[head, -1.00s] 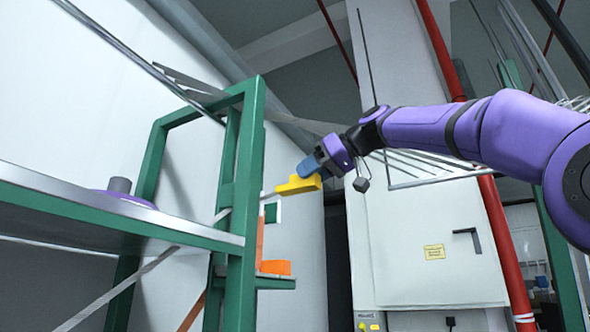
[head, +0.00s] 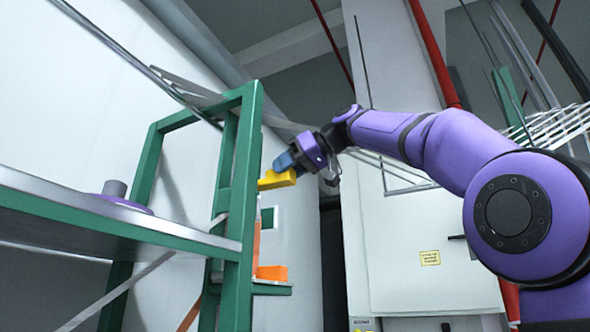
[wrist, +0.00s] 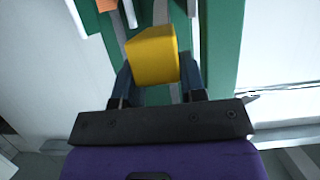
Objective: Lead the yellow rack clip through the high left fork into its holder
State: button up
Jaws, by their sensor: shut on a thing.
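The yellow rack clip (head: 277,179) is a small yellow block held at the tip of my purple arm, beside the right post of the green frame in the head view. In the wrist view the clip (wrist: 152,56) sits between two dark blue fingers. My gripper (head: 287,163) is shut on it; it also shows in the wrist view (wrist: 160,82). A pale webbing strap (head: 120,290) slants up from the lower left towards the green frame. The part of the strap near the clip is hidden. I cannot make out the high left fork or the holder for certain.
The green frame (head: 241,200) stands just left of my gripper. A metal-topped shelf (head: 60,200) at left bears a purple disc with a grey knob (head: 115,190). An orange block (head: 271,273) sits on a small green ledge below the clip. A white cabinet (head: 420,290) stands behind.

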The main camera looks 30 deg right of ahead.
jog(key=shift+w+a+r, duration=0.3)
jog(key=shift+w+a, duration=0.3)
jog(key=shift+w, duration=0.2)
jog(key=shift+w+a+r, duration=0.25)
jog(key=shift+w+a, duration=0.3)
jog(key=shift+w, duration=0.2)
jog(key=shift+w+a, duration=0.75)
jog(key=shift+w, duration=0.35)
jog(key=shift+s+f, duration=0.1)
jog(key=shift+f, duration=0.4)
jog(key=shift+a+f, duration=0.15)
jog(key=shift+f, duration=9.9)
jog(key=o, duration=1.1)
